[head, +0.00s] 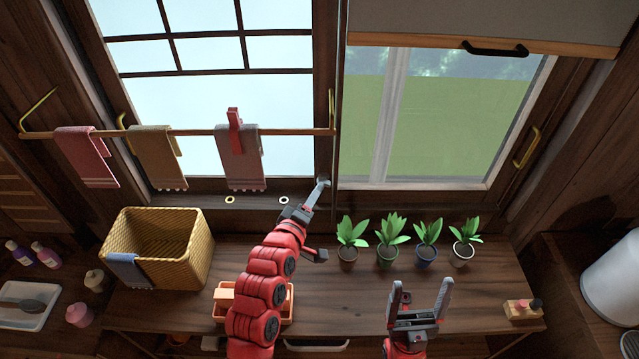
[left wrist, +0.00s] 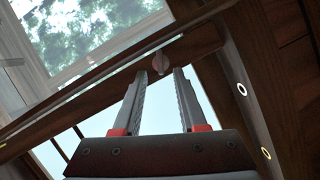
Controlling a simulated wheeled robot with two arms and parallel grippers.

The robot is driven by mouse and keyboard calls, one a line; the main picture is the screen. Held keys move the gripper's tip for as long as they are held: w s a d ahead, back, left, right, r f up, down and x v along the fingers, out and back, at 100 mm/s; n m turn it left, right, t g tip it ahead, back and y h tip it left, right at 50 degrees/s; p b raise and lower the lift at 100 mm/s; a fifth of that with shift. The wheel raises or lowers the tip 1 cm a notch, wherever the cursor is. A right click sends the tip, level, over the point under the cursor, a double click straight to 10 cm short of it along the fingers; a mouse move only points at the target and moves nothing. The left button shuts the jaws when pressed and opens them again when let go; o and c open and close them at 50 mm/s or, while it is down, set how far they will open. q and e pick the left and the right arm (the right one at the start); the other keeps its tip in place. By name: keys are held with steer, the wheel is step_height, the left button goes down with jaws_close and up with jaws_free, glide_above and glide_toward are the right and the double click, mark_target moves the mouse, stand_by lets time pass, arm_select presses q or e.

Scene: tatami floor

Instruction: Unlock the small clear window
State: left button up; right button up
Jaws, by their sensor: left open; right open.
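The clear window (head: 440,125), with greenery behind it, is at the right of the head view; it also shows at the upper left of the left wrist view (left wrist: 85,35). A small pale latch-like knob (left wrist: 160,62) sits on the dark wooden window frame in the left wrist view, just beyond and between my left fingertips. My left gripper (head: 318,192) is raised at the frame between the two windows; the left wrist view shows it open and empty (left wrist: 160,75). Whether it touches the knob cannot be told. My right gripper (head: 422,290) is open and empty over the counter front.
Several potted plants (head: 387,255) stand on the counter right of my left arm. A wicker basket (head: 190,262) and orange tray (head: 222,300) are left. A towel rail (head: 200,132) with towels crosses the paned window (head: 205,95).

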arm_select(q)
steer(key=shift+p+x, duration=0.5)
steer(key=shift+x, duration=1.5)
jaws_close()
